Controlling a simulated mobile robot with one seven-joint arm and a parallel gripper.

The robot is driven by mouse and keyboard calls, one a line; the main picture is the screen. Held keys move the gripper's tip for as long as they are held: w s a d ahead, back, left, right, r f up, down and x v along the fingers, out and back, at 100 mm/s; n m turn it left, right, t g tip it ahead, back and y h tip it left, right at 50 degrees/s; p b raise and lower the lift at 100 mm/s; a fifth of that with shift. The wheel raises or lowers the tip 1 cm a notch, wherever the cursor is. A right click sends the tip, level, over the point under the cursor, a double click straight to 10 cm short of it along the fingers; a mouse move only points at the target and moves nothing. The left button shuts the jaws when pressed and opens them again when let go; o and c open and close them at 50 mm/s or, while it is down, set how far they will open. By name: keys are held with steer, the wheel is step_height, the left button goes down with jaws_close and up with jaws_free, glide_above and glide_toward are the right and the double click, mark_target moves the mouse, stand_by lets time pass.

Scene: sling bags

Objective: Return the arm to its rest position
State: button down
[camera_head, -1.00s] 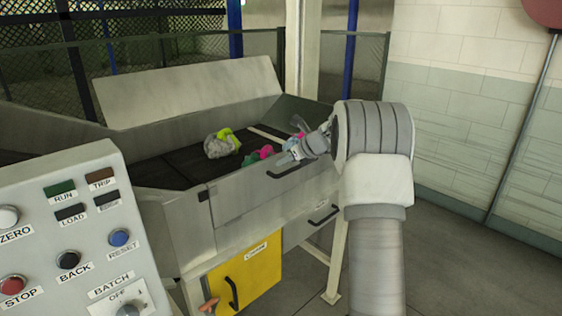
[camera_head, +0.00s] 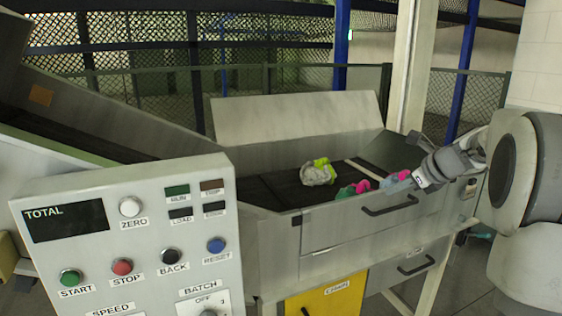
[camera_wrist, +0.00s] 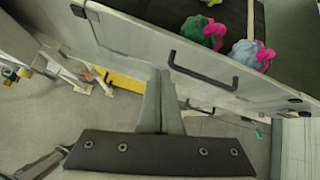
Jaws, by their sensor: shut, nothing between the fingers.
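My gripper (camera_wrist: 160,82) is shut with nothing between its fingers, seen from above in the wrist view. In the head view my gripper (camera_head: 418,140) is at the right, by the front wall of the metal hopper (camera_head: 345,243). In the wrist view its fingers point toward the hopper's front panel and a dark handle (camera_wrist: 203,72), with the floor below. My arm's large grey joint fills the right edge of the head view.
Bundles lie in the hopper: a grey and lime one (camera_head: 318,172), a teal and pink one (camera_head: 352,190) and a light blue and pink one (camera_head: 396,181). A control panel (camera_head: 130,240) with buttons stands at front left. A yellow door (camera_head: 325,298) is below the hopper.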

steer(key=s+a+r+n+g+h, duration=0.1)
steer(key=s+a+n+g, duration=0.2)
steer(key=s+a+n, duration=1.35)
steer(key=s+f+n+h, duration=0.1)
steer(key=s+f+n, duration=0.1)
steer(key=s+n, duration=0.4)
steer(key=s+a+f+n+h, duration=0.1)
steer(key=s+f+n, duration=0.2)
steer(key=s, duration=0.9)
steer(key=n, duration=0.3)
steer(key=shift+s+a+f+h+b, duration=0.25)
steer(key=shift+h+b, duration=0.05)
steer(key=shift+b, duration=0.05)
